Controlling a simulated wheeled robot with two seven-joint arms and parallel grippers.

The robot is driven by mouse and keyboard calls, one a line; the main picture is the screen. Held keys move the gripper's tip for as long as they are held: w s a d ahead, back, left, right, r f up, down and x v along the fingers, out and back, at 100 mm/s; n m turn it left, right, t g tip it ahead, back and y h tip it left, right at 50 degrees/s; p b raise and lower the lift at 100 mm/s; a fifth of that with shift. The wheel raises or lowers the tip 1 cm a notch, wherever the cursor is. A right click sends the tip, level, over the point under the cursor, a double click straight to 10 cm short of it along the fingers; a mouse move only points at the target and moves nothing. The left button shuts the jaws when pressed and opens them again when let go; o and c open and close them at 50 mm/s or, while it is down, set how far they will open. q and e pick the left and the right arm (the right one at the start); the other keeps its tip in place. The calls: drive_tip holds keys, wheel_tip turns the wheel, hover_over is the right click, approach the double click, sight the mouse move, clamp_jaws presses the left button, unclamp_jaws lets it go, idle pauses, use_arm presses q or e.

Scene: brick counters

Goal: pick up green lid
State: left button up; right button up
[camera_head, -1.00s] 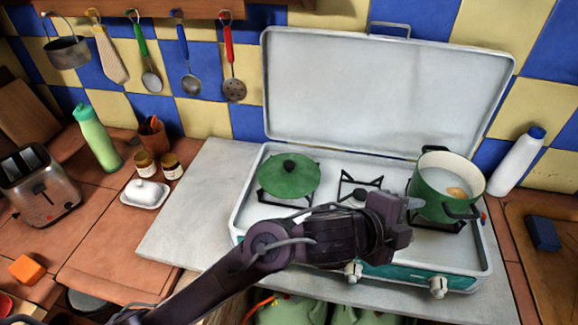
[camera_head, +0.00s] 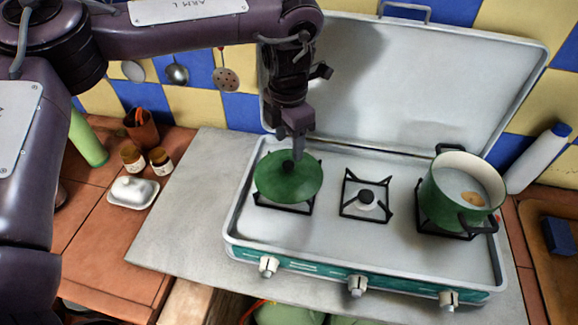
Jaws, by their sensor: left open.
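The green lid (camera_head: 290,184) lies on the left burner of the camping stove, with its dark knob (camera_head: 289,167) on top. My left gripper (camera_head: 297,155) points straight down just above the lid, with its fingertips at about the knob. It is open; whether the fingers touch the knob I cannot tell, as the gripper partly covers that spot. My right gripper is not in view.
The white stove (camera_head: 320,236) has its cover raised behind. A green pot (camera_head: 450,198) with something in it stands on the right burner; the middle burner (camera_head: 366,198) is bare. A white bottle (camera_head: 538,158) stands right, a butter dish (camera_head: 133,191) left.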

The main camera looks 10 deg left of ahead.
sight(289, 164)
use_arm(q)
drive_tip(key=shift+w+a+r, duration=0.1)
drive_tip(key=shift+a+r, duration=0.15)
drive_tip(key=shift+a, duration=0.15)
drive_tip(key=shift+f, duration=0.3)
drive_tip(key=f, duration=0.2)
drive_tip(key=f+p, duration=0.1)
drive_tip(key=f, duration=0.3)
drive_tip(key=shift+d, duration=0.35)
drive_tip(key=shift+f, duration=0.4)
clamp_jaws()
